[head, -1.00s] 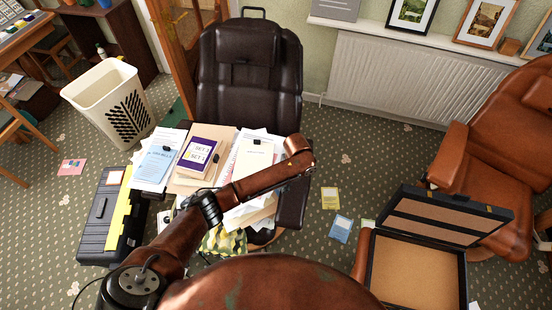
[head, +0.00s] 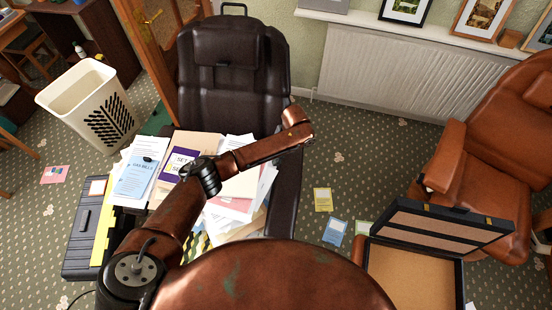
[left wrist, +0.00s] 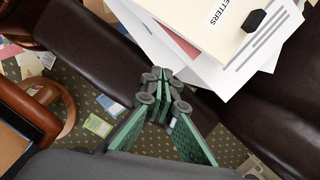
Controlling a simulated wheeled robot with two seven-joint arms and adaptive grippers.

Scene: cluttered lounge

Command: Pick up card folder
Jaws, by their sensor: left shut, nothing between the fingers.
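Several card folders and papers lie on the dark leather chair seat. A cream folder (left wrist: 232,22) marked "…ETTERS" with a black clip lies over loose white papers in the left wrist view; my arm covers much of that pile in the head view. A blue folder (head: 136,179) marked "GAS BILLS" lies at the left of the heap, and a tan folder (head: 200,142) lies under a purple item (head: 178,162). My left gripper (left wrist: 165,76) is shut and empty, short of the cream folder, near the chair's armrest. My right gripper is not in view.
The dark chair (head: 233,85) has a high back and armrests beside the papers. An open briefcase (head: 420,280) stands at right, near a brown armchair (head: 480,185). A white basket (head: 90,105) and a black toolbox (head: 85,240) stand at left. Cards lie on the carpet.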

